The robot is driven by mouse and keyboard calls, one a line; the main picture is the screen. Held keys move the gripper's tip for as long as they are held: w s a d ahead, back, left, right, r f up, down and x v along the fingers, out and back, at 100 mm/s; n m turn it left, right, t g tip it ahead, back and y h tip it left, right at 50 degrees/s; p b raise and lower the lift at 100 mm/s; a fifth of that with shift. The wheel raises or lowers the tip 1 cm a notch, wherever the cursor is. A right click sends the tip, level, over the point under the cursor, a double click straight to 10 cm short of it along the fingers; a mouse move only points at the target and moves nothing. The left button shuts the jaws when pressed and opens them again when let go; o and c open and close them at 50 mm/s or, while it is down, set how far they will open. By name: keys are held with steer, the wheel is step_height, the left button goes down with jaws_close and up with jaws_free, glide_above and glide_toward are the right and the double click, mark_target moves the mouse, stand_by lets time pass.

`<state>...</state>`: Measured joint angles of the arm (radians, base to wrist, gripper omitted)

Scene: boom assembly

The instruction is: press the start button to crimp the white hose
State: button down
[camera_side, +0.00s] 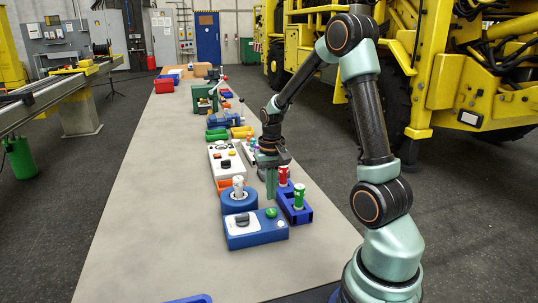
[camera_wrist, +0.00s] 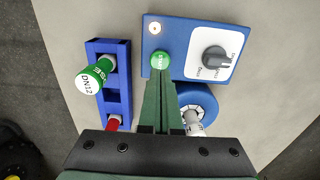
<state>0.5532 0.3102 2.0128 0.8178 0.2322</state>
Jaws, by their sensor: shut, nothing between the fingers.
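The blue crimper box (camera_side: 255,236) stands near the front of the table. Its green start button (camera_side: 271,213) is on top; it also shows in the wrist view (camera_wrist: 160,60). A white hose (camera_side: 238,186) stands upright in the round blue crimping head (camera_side: 239,203) behind the box. In the wrist view the white hose (camera_wrist: 195,124) is partly hidden by my gripper. My gripper (camera_side: 271,197) points down, shut and empty, behind the button. In the wrist view its fingertips (camera_wrist: 160,78) lie right beside the button's lower edge; I cannot tell whether they touch it.
A blue rack (camera_wrist: 124,68) right beside the crimper holds a green hose end (camera_wrist: 90,82) marked DN12 and a red one (camera_wrist: 113,122). A dark knob (camera_wrist: 215,58) sits on the box's white panel. The table's left side (camera_side: 150,210) is clear.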

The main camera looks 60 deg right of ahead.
mark_target(271, 210)
step_height(271, 210, up, 8)
steer(key=shift+f, duration=0.2)
stand_by(0.9)
